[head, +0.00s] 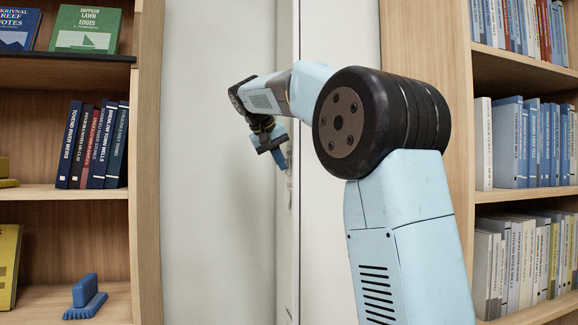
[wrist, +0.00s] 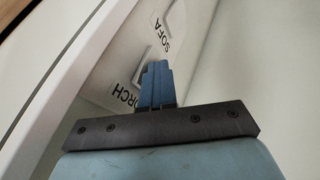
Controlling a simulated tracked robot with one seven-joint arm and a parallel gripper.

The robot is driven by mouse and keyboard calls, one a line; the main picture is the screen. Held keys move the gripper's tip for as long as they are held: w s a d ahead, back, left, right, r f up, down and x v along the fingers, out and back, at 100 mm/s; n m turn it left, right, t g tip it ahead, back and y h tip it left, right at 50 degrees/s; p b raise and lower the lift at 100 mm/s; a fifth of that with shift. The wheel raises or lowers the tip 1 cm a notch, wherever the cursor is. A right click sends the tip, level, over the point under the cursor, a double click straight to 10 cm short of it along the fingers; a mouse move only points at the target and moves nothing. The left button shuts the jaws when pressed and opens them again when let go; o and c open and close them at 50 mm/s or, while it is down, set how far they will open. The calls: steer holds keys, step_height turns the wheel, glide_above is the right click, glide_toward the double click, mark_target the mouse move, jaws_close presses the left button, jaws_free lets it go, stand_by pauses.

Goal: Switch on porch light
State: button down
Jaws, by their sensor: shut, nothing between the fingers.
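I cannot tell whether the fingertips touch the switch. In the head view my gripper (head: 281,160) is close to the wall recess, and the panel there is mostly hidden. The switch position is unclear.
A bookcase with books (head: 95,145) and a blue object (head: 86,297) stands at left. Another full bookcase (head: 525,145) stands at right. Between them is a pale wall (head: 215,200) with a vertical corner edge beside my arm.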

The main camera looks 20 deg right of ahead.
steer(key=s+a+r, duration=0.3)
steer(key=a+r, duration=0.4)
steer(key=a, duration=0.3)
stand_by(0.4)
steer(key=shift+s, duration=0.1)
stand_by(0.3)
steer(key=s+d+f+n+y, duration=0.1)
steer(key=s+d+f+y, duration=0.2)
steer(key=s+f, duration=1.3)
steer(key=s+d+f+t+y, duration=0.1)
steer(key=s+d+f+y, duration=0.2)
steer(key=s+f, duration=1.3)
step_height(320, 180, down, 3)
steer(key=shift+s+d+f+n, duration=0.1)
steer(key=shift+s+d+n, duration=0.3)
steer(key=shift+d, duration=0.65)
